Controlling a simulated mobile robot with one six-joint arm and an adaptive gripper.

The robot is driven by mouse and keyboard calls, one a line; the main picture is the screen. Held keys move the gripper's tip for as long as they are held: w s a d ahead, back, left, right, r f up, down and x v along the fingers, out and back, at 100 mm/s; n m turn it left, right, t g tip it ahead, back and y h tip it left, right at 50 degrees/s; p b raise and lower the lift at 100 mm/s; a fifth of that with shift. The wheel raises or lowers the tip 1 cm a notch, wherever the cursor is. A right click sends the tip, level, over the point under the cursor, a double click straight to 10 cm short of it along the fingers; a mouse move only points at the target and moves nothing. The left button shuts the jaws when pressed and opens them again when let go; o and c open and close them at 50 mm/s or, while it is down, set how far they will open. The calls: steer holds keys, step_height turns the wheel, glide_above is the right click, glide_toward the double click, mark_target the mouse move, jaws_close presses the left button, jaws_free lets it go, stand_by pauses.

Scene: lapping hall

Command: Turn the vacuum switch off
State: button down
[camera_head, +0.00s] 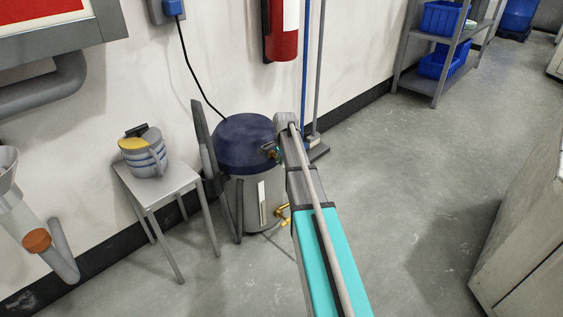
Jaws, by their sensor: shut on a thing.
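The vacuum is a grey drum (237,190) with a dark blue domed lid (243,140), standing upright on the floor against the wall. My arm reaches to it from the lower right. My gripper (270,151) is at the right front edge of the lid, small in the view and partly covered by my own wrist. It is shut on the vacuum switch at the lid's rim. The switch itself is mostly hidden by the gripper, and its position cannot be read.
A black cable (194,75) runs from a blue wall plug (173,7) to the vacuum. A brass tap (283,213) juts out low. The floor (400,180) to the right is clear.

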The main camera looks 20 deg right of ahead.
steer(key=shift+s+h, duration=0.1)
steer(key=shift+h, duration=0.2)
steer(key=shift+s+a+f+t+h+b, duration=0.1)
steer(key=shift+f+t+h+b, duration=0.1)
steer(key=shift+t+h+b, duration=0.6)
steer(key=h, duration=0.1)
steer(key=h+b, duration=0.2)
steer(key=shift+a+f+t+h, duration=0.1)
steer(key=shift+f+t+h, duration=0.15)
steer(key=shift+t+h, duration=0.05)
steer(key=t+h+b, duration=0.1)
steer(key=h+b, duration=0.1)
steer(key=b, duration=0.1)
steer(key=shift+h+b, duration=0.3)
steer(key=shift+h, duration=0.1)
steer(key=shift+n+t+h+b, duration=0.3)
steer(key=shift+h+b, duration=0.5)
steer(key=shift+r, duration=0.15)
steer(key=c, duration=0.5)
jaws_free()
steer(key=shift+c, duration=0.2)
